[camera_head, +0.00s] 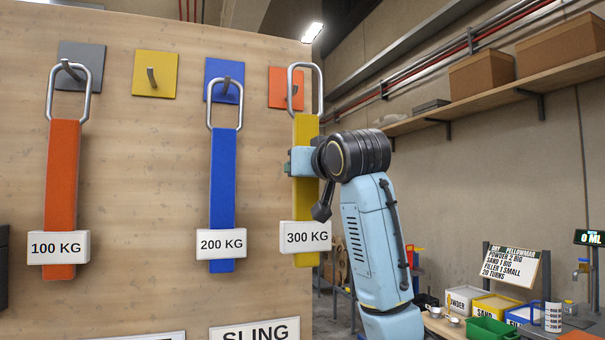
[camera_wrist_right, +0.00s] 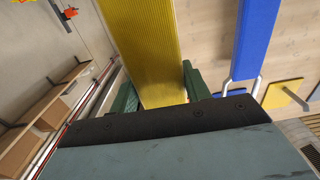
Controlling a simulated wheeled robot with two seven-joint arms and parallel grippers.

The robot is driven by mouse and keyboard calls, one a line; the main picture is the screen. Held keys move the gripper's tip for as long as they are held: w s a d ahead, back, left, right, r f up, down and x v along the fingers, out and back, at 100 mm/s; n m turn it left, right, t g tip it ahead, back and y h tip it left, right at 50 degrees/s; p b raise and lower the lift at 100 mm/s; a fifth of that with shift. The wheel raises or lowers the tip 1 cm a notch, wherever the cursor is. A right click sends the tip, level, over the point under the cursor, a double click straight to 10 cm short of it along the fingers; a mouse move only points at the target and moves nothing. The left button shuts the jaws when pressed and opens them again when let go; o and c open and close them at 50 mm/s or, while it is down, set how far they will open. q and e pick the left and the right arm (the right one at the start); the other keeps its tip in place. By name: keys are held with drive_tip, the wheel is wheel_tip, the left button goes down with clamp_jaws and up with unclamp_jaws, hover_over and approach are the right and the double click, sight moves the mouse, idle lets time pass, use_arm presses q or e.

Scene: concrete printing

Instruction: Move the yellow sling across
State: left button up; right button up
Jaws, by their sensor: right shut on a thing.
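The yellow sling (camera_head: 306,205) hangs upright with a metal ring on top and a white 300 KG tag. My right gripper (camera_head: 301,161) is shut on its upper strap, below the ring. In the right wrist view the yellow strap (camera_wrist_right: 140,45) runs between the green fingers of my gripper (camera_wrist_right: 158,88). The ring overlaps the orange hook plate (camera_head: 277,88); I cannot tell whether it is still around that hook. The yellow hook plate (camera_head: 142,86) has a bare hook. My left gripper is not in view.
A blue 200 KG sling (camera_head: 224,170) hangs on the blue hook plate (camera_head: 213,72), between the yellow sling and the yellow plate. An orange 100 KG sling (camera_head: 61,175) hangs on the grey plate (camera_head: 95,60). The wooden board (camera_head: 140,200) ends just right of the yellow sling.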

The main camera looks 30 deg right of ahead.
drive_tip(key=shift+b+v, duration=0.85)
drive_tip(key=shift+v, duration=1.8)
